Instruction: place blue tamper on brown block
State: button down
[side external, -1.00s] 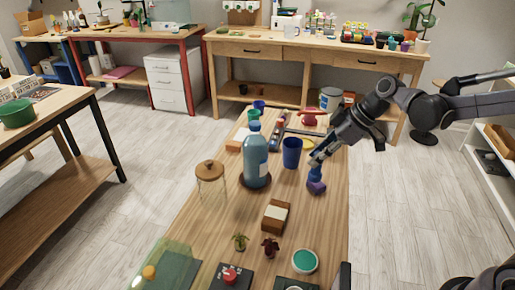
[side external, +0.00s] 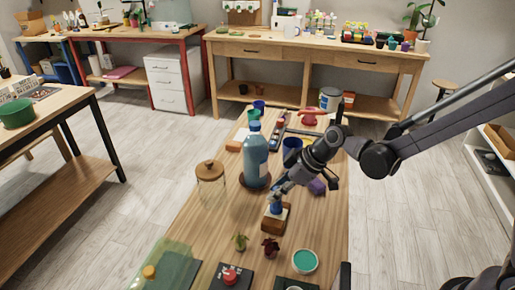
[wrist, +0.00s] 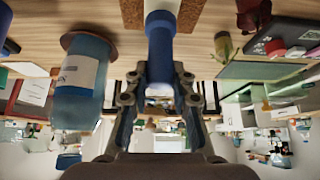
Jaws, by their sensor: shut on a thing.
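The blue tamper (side external: 277,207) is upright in my gripper (side external: 279,189), which is shut on its upper part. In the wrist view the tamper (wrist: 161,38) stands between the two fingers of my gripper (wrist: 160,72). The brown block (side external: 273,226), with a pale band on top, lies on the wooden table directly under the tamper. In the wrist view the block (wrist: 189,14) shows on both sides of the tamper's far end. The tamper's base is at or just over the block's top; I cannot tell if it bears weight there.
A large blue bottle (side external: 256,158) stands close behind-left of the block, with a wood-lidded jar (side external: 210,172) left of it. A purple object (side external: 317,187) and a blue cup (side external: 291,146) are behind. Two small plants (side external: 270,247) (side external: 240,241) and a green-topped tin (side external: 305,261) are in front.

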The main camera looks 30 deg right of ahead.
jog(key=shift+f, duration=0.4)
jog(key=shift+f, duration=0.15)
jog(key=c, duration=1.1)
grip_release()
jog(key=shift+c, duration=0.2)
jog(key=v, duration=1.2)
jog(key=s+d+r+m+t+h, duration=0.1)
jog(key=s+d+m+h, duration=0.3)
jog(key=s+d+m, duration=0.5)
jog(key=shift+s+d+r+t+h, duration=0.3)
jog(key=shift+s+d+t, duration=0.45)
jog(key=shift+s, duration=1.05)
jog(key=shift+a, duration=0.1)
